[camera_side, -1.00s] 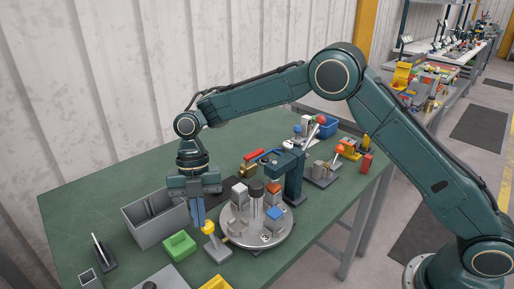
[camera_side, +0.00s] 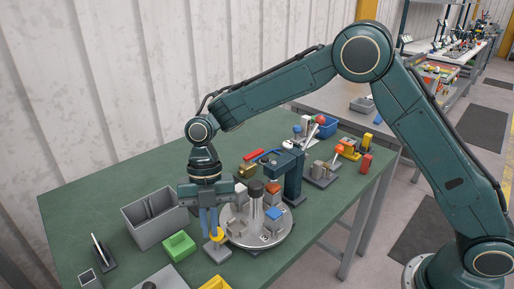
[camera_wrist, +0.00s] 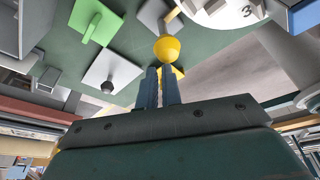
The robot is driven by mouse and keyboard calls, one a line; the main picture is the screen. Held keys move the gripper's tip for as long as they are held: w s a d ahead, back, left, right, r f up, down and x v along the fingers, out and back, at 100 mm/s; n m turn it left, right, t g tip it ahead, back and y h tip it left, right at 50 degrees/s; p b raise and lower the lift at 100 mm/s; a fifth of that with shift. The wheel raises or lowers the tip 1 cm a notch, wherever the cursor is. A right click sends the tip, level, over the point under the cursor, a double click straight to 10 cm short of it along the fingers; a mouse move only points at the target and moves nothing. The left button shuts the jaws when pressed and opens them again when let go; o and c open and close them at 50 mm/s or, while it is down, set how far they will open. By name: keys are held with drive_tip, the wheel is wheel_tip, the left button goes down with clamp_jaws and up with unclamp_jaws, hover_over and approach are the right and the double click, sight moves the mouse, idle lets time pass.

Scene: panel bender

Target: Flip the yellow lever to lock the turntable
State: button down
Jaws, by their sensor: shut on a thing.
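The yellow lever (camera_side: 217,234) stands on a grey base plate (camera_side: 217,251) at the front left of the turntable. Its yellow knob also shows at the fingertips in the wrist view (camera_wrist: 167,47). My gripper (camera_side: 211,230) points down with its blue fingers at the knob, shut on the lever; the fingers hide part of it. The fingers also show in the wrist view (camera_wrist: 160,72). The round grey turntable (camera_side: 262,240) carries several coloured and grey blocks and a dark-topped post. Whether it is locked cannot be told.
A grey bin (camera_side: 150,232) and a green block (camera_side: 179,246) are left of the lever. A dark green clamp arm (camera_side: 294,178) stands behind the turntable. A yellow part (camera_side: 215,283) sits at the front edge. The table's left side is mostly clear.

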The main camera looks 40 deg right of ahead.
drive_tip(key=s+f, duration=0.2)
drive_tip(key=s, duration=0.1)
drive_tip(key=shift+s+d+f, duration=0.1)
drive_tip(key=shift+d+f, duration=0.1)
drive_tip(key=shift+f, duration=0.15)
drive_tip(key=shift+s+f+t, duration=0.25)
drive_tip(key=shift+s+t, duration=0.2)
drive_tip(key=shift+t, duration=0.25)
drive_tip(key=shift+s+f+t, duration=0.25)
drive_tip(key=shift+s+t, duration=0.2)
drive_tip(key=shift+t, duration=0.25)
drive_tip(key=s+a, duration=0.2)
drive_tip(key=s, duration=0.1)
drive_tip(key=shift+a+f, duration=0.1)
drive_tip(key=shift+f, duration=0.2)
wheel_tip(320, 180, up, 9)
drive_tip(key=d, duration=0.2)
drive_tip(key=s+d+r+m+t, duration=0.2)
drive_tip(key=s+d+r+m, duration=0.2)
drive_tip(key=d+r+m, duration=1)
drive_tip(key=d+m, duration=0.1)
drive_tip(key=m, duration=0.6)
drive_tip(key=shift+s+d+m+h, duration=0.15)
drive_tip(key=shift+d+m+h, duration=0.15)
drive_tip(key=shift+d+h, duration=0.1)
drive_tip(key=shift+r, duration=0.1)
